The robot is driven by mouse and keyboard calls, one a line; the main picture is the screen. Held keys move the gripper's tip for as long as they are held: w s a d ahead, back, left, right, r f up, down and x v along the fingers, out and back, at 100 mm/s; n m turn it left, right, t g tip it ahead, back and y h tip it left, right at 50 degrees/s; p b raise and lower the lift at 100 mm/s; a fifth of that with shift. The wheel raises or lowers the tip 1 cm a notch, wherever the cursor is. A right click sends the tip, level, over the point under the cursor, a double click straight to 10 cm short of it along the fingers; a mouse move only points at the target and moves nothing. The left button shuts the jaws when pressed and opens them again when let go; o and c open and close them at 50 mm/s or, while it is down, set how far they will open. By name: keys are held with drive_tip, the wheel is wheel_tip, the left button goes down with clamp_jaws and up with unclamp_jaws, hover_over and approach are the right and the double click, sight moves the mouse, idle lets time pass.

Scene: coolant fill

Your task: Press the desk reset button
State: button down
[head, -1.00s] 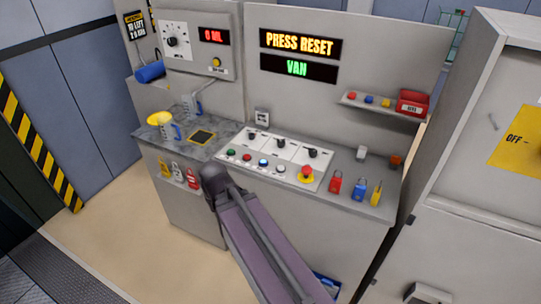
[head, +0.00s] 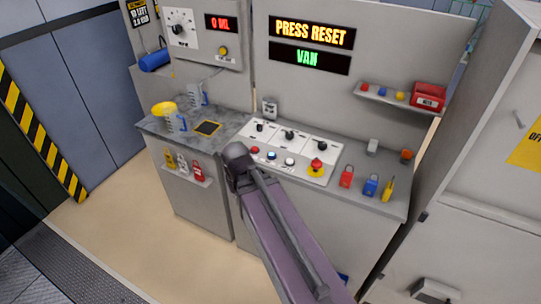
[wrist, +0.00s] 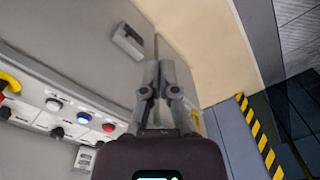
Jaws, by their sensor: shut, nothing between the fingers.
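The desk control panel (head: 318,145) carries a row of round buttons: a red button (head: 255,149), a lit blue button (head: 271,155), a white button (head: 289,161) and a red mushroom button on a yellow base (head: 317,166). Their labels are too small to read, so I cannot tell which one is the reset. The wrist view also shows the white (wrist: 53,104), blue (wrist: 84,118) and red (wrist: 108,128) buttons at left. My gripper (wrist: 156,75) is shut and empty, apart from the buttons, to their right in that view. My arm hides it in the head view.
A display (head: 312,32) reads PRESS RESET, with VAN (head: 308,59) below. A jug (head: 177,119) and yellow funnel (head: 163,109) stand left. A shelf (head: 385,97) and a tall cabinet (head: 470,180) are at right.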

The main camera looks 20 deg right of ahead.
drive_tip(key=w+d+t+y+b, duration=0.35)
drive_tip(key=w+d, duration=0.65)
drive_tip(key=w, duration=0.5)
drive_tip(key=r+t+y, duration=0.1)
drive_tip(key=t+y, duration=0.2)
hover_over(269, 154)
drive_tip(key=s+d, duration=0.1)
drive_tip(key=shift+s+d+r+h+b, duration=0.1)
drive_tip(key=shift+d+r+h+b, duration=0.05)
drive_tip(key=shift+r+h+b, duration=0.15)
drive_tip(key=shift+f, duration=0.25)
wheel_tip(269, 154, down, 9)
drive_tip(key=b, duration=0.9)
drive_tip(key=shift+r, duration=0.2)
drive_tip(key=shift+f+b, duration=0.9)
idle(0.9)
idle(0.5)
drive_tip(key=shift+r+p, duration=0.95)
